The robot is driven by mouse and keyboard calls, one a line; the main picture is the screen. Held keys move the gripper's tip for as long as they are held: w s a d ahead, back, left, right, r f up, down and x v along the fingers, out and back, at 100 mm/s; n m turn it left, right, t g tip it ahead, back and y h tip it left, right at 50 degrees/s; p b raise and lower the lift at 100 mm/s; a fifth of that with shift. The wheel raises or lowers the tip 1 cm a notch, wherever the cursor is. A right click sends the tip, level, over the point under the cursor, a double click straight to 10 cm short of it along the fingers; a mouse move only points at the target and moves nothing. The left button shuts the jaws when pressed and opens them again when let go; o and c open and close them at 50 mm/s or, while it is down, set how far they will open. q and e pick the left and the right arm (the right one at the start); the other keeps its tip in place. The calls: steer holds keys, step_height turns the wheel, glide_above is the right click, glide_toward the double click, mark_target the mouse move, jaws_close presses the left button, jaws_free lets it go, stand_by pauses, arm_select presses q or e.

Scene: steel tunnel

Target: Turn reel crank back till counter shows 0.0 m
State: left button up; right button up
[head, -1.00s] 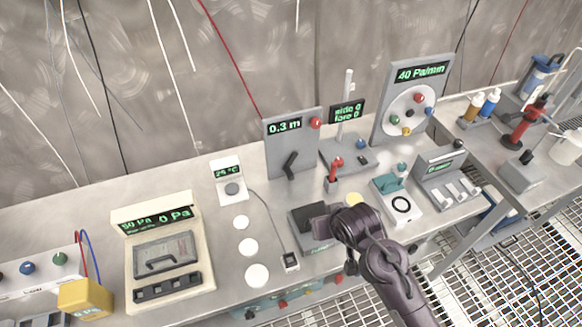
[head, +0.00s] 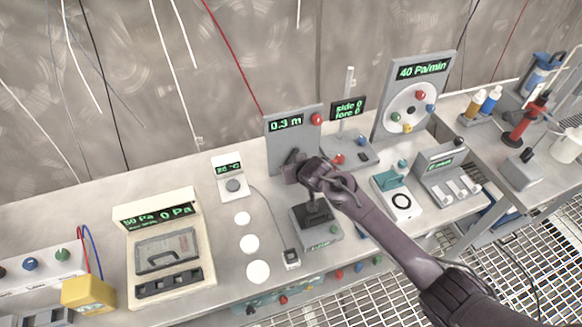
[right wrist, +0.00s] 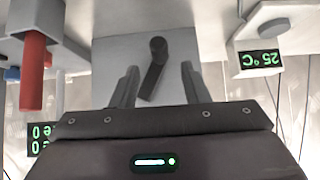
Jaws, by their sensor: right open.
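The grey reel panel (head: 283,143) stands upright on the bench, and its green counter (head: 286,122) reads 0.3 m. Its dark crank (head: 293,155) is partly hidden by my right gripper (head: 292,170) in the head view. In the right wrist view the crank (right wrist: 153,75) shows between the two fingers of the open right gripper (right wrist: 159,70), with a gap on each side. It looks tilted, and no grip on it shows. My left gripper is in neither view.
The side/fore display stand (head: 348,108) is close on the right, and a 25 °C meter (head: 231,180) on the left. White discs (head: 249,244) lie on the bench.

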steer(key=shift+x, duration=2.1)
steer(key=shift+f, duration=0.1)
jaws_close()
